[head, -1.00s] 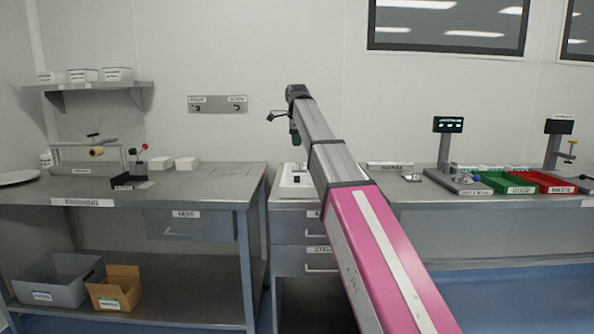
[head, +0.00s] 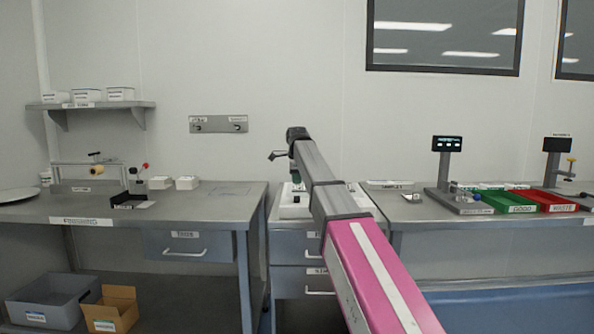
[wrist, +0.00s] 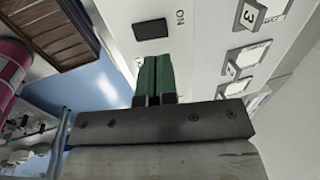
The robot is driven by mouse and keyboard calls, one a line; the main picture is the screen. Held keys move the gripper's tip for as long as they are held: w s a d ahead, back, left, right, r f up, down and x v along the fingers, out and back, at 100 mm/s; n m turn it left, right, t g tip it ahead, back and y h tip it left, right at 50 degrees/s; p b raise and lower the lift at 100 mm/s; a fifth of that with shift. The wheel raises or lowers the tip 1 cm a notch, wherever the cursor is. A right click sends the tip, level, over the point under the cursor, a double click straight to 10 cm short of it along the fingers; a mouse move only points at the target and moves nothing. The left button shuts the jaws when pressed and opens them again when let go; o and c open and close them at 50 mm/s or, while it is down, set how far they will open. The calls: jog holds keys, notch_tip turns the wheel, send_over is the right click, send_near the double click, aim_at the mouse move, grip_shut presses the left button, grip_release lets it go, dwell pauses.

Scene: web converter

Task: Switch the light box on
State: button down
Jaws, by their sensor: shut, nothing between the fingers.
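The light box is a white panel (wrist: 200,22) in the wrist view, also seen as a white box (head: 288,211) on the middle cabinet in the head view. A dark rectangular switch (wrist: 150,29) marked "ON" sits on the panel. My gripper (wrist: 154,60) has its green fingers closed together, with nothing between them. The fingertips point at the panel just below the switch in the wrist picture; whether they touch it I cannot tell. In the head view my gripper (head: 296,177) hangs above the box, small and partly blocked by the arm. The switch shows no clear lit state.
Numbered square plates (wrist: 240,60) lie beside the switch in the wrist view. The left bench (head: 150,207) holds a black tray (head: 127,201) and white boxes. The right bench holds a green tray (head: 508,201) and a red tray (head: 548,200). A wall plate (head: 218,124) is behind.

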aim_at(297, 199)
jog(key=shift+x, duration=3.15)
jog(key=shift+w+f, duration=0.1)
jog(key=shift+f, duration=0.05)
jog(key=shift+s, duration=0.85)
jog(key=shift+r, duration=0.2)
